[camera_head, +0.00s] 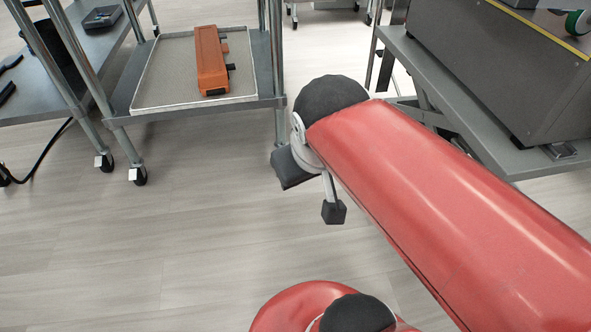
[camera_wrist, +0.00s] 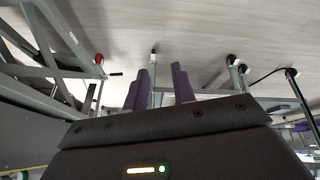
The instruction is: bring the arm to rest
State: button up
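My red arm (camera_head: 440,190) runs from the lower right up to a dark rounded joint (camera_head: 332,97) near the middle of the head view, above open floor. Dark parts of my arm hang below that joint; the gripper's fingers cannot be clearly made out there. In the wrist view, the two purple fingers of my gripper (camera_wrist: 160,68) stand apart with floor and a cart leg showing between them. The gripper is open and empty, and nothing is seen touching its fingers.
A wheeled cart at the upper left carries a tray (camera_head: 162,92) with an orange device (camera_head: 211,60). Another metal table (camera_head: 40,85) stands left of it. A large grey machine (camera_head: 500,65) sits on a bench (camera_head: 445,95) at the upper right. The floor (camera_head: 130,250) at lower left is clear.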

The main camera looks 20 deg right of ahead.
jog(key=shift+s+a+f+m+t+y, duration=0.3)
jog(key=shift+s+a+f+y, duration=0.4)
jog(key=shift+a+f, duration=0.3)
notch_tip(320, 180, up, 8)
jog(key=p, duration=0.7)
jog(key=shift+p, duration=0.4)
jog(key=shift+d, duration=0.1)
